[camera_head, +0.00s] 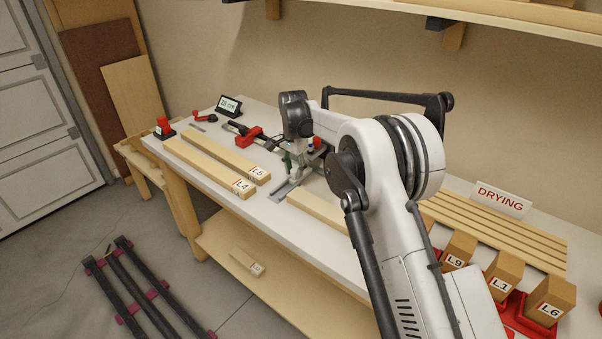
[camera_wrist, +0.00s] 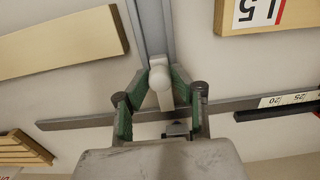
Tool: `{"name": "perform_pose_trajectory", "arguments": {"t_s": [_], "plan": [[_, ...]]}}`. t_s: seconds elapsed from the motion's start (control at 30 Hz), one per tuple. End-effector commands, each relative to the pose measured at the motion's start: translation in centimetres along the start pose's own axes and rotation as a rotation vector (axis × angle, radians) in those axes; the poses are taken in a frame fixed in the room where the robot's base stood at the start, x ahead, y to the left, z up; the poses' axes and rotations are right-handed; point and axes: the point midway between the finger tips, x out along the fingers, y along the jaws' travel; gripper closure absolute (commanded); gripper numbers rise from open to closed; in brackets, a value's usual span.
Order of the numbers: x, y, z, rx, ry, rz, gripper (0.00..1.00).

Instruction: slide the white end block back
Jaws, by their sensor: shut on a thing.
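The white end block (camera_wrist: 159,78) shows in the wrist view as a rounded knob with a short body, at the end of a grey metal rail (camera_wrist: 153,24). My gripper (camera_wrist: 160,88) has its green-padded fingers on either side of the block and is shut on it. In the head view my gripper (camera_head: 292,170) is low over the bench, at the grey rail (camera_head: 281,192); my arm hides part of that area. A long grey bar with a numbered scale (camera_wrist: 287,99) crosses below the block in the wrist view.
Boards L4 (camera_head: 215,172) and L5 (camera_head: 235,160) lie left of my gripper; another board (camera_head: 318,208) lies to its right. A red clamp (camera_head: 249,136) and a small display (camera_head: 229,105) are behind. Blocks and a DRYING sign (camera_head: 499,199) stand right.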

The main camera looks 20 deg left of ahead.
Motion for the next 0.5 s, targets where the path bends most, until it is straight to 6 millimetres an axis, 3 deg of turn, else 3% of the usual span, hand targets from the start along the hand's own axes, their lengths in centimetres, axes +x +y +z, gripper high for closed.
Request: {"name": "perform_pose_trajectory", "arguments": {"t_s": [0.5], "plan": [[0.1, 0.0, 2.8, -0.001, -0.001, 0.0, 0.92]]}}
